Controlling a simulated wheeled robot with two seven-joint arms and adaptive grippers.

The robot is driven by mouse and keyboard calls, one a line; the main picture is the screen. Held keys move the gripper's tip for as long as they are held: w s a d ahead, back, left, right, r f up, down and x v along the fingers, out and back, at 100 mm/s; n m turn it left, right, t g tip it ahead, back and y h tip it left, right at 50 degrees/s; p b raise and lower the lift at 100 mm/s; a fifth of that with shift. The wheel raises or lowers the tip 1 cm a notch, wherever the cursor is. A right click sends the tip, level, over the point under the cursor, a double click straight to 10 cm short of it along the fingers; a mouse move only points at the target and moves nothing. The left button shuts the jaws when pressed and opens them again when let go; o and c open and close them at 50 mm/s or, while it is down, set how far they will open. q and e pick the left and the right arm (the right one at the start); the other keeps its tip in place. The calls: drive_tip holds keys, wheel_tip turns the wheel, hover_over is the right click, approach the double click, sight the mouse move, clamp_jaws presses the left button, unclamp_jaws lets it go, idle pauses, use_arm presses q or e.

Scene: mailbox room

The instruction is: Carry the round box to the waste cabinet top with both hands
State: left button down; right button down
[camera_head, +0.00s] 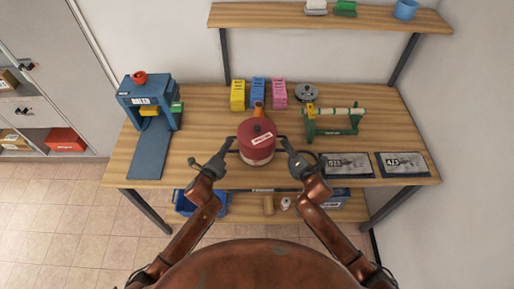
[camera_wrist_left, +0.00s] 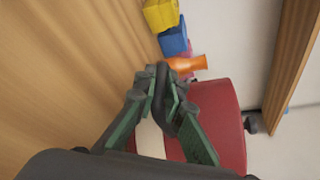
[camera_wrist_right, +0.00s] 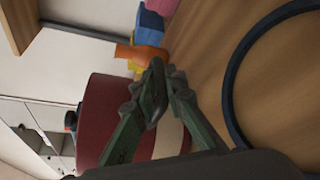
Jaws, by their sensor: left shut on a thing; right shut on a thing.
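The round box (camera_head: 257,143) is dark red with a pale band low on its side, a label on its lid and a dark knob. It is upright over the front middle of the workbench (camera_head: 225,173); I cannot tell whether it touches the wood. My left gripper (camera_head: 231,144) is shut on its left side and my right gripper (camera_head: 286,146) on its right side. The box fills much of the left wrist view (camera_wrist_left: 222,115) and the right wrist view (camera_wrist_right: 98,112); the exact grip points are partly hidden by the fingers. I cannot make out which furniture is the waste cabinet.
A blue press (camera_head: 150,98) stands at the bench's left. Yellow, blue and pink boxes (camera_head: 258,93), an orange bottle (camera_head: 258,110) and a green device (camera_head: 334,122) stand behind.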

use_arm(q)
drive_tip(key=shift+r, duration=0.15)
use_arm(e)
drive_tip(key=shift+r, duration=0.1)
